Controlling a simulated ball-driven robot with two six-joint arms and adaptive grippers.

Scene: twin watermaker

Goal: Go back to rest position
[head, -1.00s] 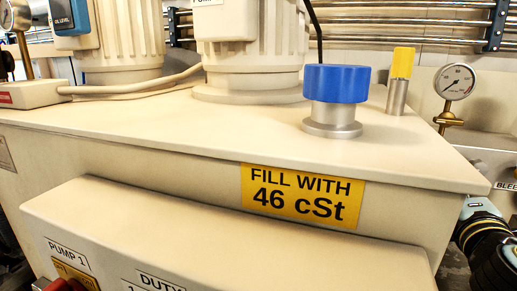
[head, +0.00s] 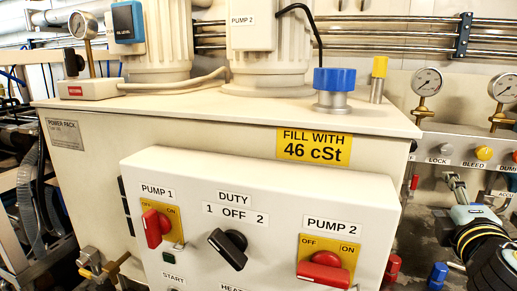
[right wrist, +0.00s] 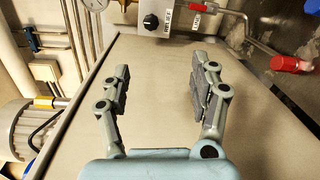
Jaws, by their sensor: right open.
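My right gripper (head: 479,190) shows at the right edge in the head view, beside the control box and in front of the valve panel, with its dark forearm below it. In the right wrist view my right gripper (right wrist: 160,76) has its two grey fingers spread wide apart. Nothing is between them; a plain beige surface lies behind. My left gripper is in neither view.
The cream power pack (head: 230,120) fills the middle, with a blue cap (head: 341,79) on top. Its control box (head: 270,215) juts forward with red and black switches. Gauges (head: 427,82) stand at right. A red-handled lever (right wrist: 290,63) shows in the wrist view.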

